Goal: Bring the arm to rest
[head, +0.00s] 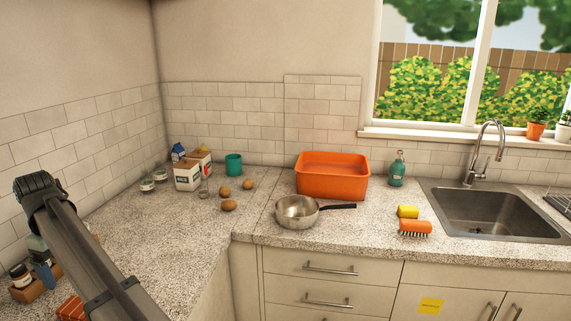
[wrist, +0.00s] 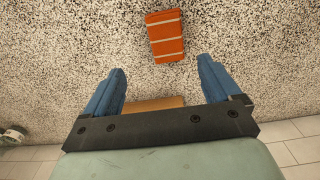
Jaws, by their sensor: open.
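My gripper (wrist: 160,66) is open in the wrist view, with its two blue fingers spread and nothing between their tips. It hangs over the speckled counter (wrist: 60,60). In the head view my gripper (head: 43,274) shows at the far left, partly hidden behind my own arm. An orange striped item (wrist: 165,36) lies on the counter beyond the fingertips, apart from them. It also shows at the bottom left of the head view (head: 72,308).
A wooden tray (head: 33,292) with jars stands close by my gripper. Farther off are cartons (head: 188,177), several potatoes (head: 229,206), a teal cup (head: 234,165), a metal pan (head: 297,212), an orange tub (head: 332,184) and a sink (head: 500,211). The left counter's middle is clear.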

